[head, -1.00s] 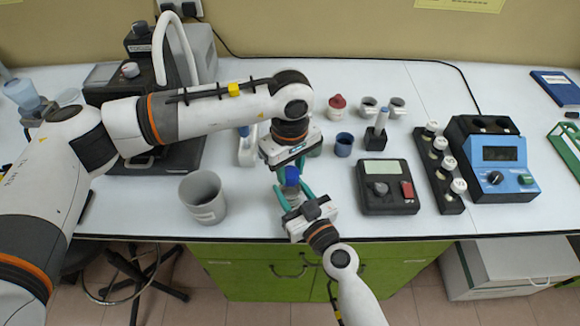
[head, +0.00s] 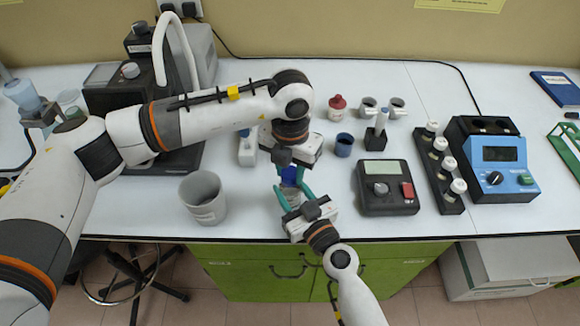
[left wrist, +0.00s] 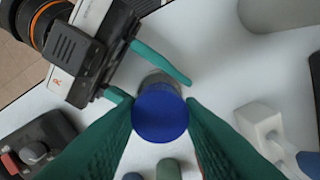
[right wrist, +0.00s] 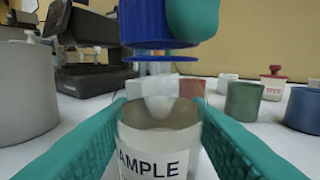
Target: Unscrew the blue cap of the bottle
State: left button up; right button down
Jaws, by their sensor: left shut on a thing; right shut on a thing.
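The sample bottle (right wrist: 158,150) stands upright with its open mouth showing in the right wrist view. My right gripper (head: 293,194) is shut around its body from the front. The blue cap (right wrist: 152,22) is off the bottle, hanging just above the mouth with a clear gap between them. My left gripper (left wrist: 160,108) is shut on the cap from above; the round top of the cap (left wrist: 160,113) shows between its green fingers. In the head view the cap (head: 289,175) is partly covered by the left gripper.
A grey beaker (head: 203,197) stands to the left of the bottle. A dark meter (head: 388,187) lies to the right. A blue cup (head: 344,146) and a red-capped bottle (head: 337,108) stand behind. Bare table lies between the beaker and the bottle.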

pick_arm(q)
jog(key=n, duration=1.4)
jog(key=shift+n, duration=0.3)
jog(key=shift+w+r, duration=0.1)
jog(key=shift+r, duration=0.2)
jog(key=shift+r, duration=0.85)
jog(key=shift+r, duration=0.15)
